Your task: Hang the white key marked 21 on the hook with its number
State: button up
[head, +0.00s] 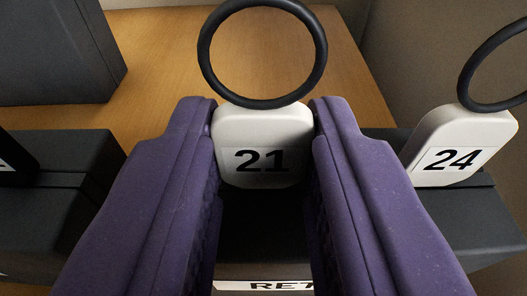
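The white key marked 21 (264,134) stands upright in the middle of the head view, with a black ring (204,55) at its top. My gripper (264,135) has two purple fingers, one on each side of the key's white tag. Both fingertips lie close against the tag's side edges, though the exact contact is hard to see. The tag's lower end is over a dark gap in a dark block. The hook with number 21 is not in view.
Another white key marked 24 (461,141) with a black ring stands at the right, in the dark rack (480,222). A label reading "RET" (262,285) shows at the bottom. A dark box (60,55) is at the upper left on the wooden surface (160,60).

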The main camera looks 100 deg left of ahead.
jog(key=shift+c, duration=0.5)
jog(key=shift+r, duration=0.2)
jog(key=shift+d+r+p, duration=0.2)
jog(key=shift+r+p, duration=1.15)
jog(key=shift+p, duration=0.05)
jog(key=shift+d, duration=0.1)
jog(key=f+p+v, duration=0.1)
jog(key=p+v, duration=0.1)
jog(key=v, duration=0.6)
jog(key=shift+d+f, duration=0.2)
jog(key=shift+f, duration=0.05)
jog(key=shift+w, duration=0.15)
